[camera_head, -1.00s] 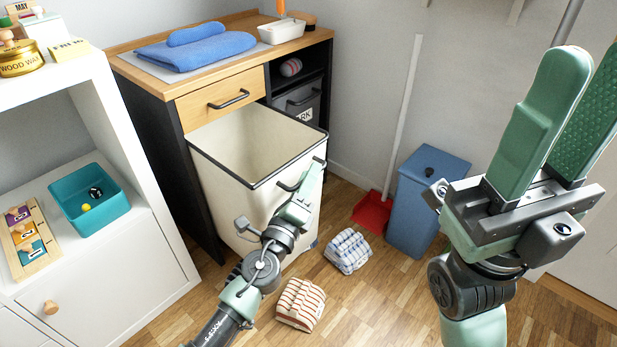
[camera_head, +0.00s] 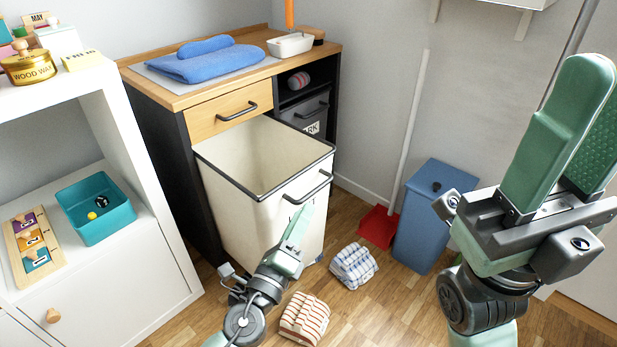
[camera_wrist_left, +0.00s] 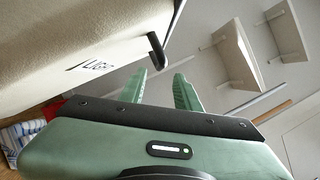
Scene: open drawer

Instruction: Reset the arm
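My left gripper (camera_head: 302,222) is in front of the open cream pull-out bin drawer (camera_head: 240,205), below its black handle (camera_head: 306,187), apart from it. In the left wrist view its two green fingers (camera_wrist_left: 160,88) are spread with nothing between them; the drawer's front (camera_wrist_left: 75,50) and handle end (camera_wrist_left: 157,50) show beyond. My right gripper (camera_head: 565,135) is raised large at the right, fingers up. The textured inner pad of its far finger shows, and it holds nothing.
Blue-striped (camera_head: 354,265) and red-striped (camera_head: 304,319) cloth bundles lie on the floor. A blue bin (camera_head: 425,220) and red dustpan (camera_head: 379,227) stand right of the cabinet. A white shelf (camera_head: 150,225) is at left.

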